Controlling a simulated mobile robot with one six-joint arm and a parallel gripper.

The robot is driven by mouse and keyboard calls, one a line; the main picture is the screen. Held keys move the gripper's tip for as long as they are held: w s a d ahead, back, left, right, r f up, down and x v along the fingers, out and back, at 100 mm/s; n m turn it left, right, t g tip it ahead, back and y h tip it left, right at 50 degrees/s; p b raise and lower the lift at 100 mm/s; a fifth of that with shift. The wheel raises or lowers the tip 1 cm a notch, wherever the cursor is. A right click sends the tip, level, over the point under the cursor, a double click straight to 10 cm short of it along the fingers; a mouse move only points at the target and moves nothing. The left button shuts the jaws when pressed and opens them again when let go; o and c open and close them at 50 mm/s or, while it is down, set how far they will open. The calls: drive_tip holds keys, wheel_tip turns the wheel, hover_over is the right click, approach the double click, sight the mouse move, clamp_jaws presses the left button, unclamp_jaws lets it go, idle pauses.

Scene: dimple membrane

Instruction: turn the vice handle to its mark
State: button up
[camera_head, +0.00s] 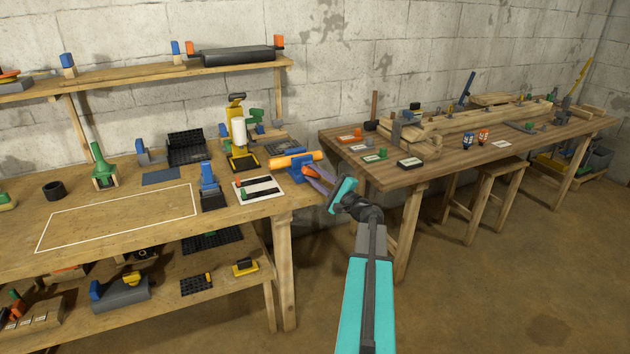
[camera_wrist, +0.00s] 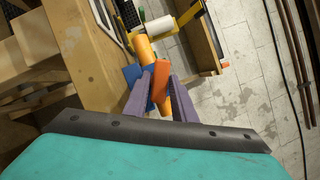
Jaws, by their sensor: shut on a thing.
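The vice shows in the head view as a blue body (camera_head: 283,174) at the right end of the left bench, with a yellow-orange bar (camera_head: 287,160) across its top. Its orange-red handle (camera_wrist: 160,86) stands between the two purple fingers of my gripper (camera_wrist: 160,76) in the wrist view. My gripper is shut on this handle. In the head view my gripper (camera_head: 309,172) reaches the vice from the right, just past the bench edge. The yellow-orange bar (camera_wrist: 145,49) passes behind the handle in the wrist view. I cannot make out the handle's mark.
A yellow stand with a white cylinder (camera_head: 239,131) is behind the vice. A second bench (camera_head: 465,165) stands right. Open floor (camera_head: 480,290) lies in front.

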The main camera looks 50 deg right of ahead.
idle(0.3)
drive_tip(key=o, duration=1)
drive_tip(key=shift+c, duration=0.2)
drive_tip(key=shift+s+f, duration=0.1)
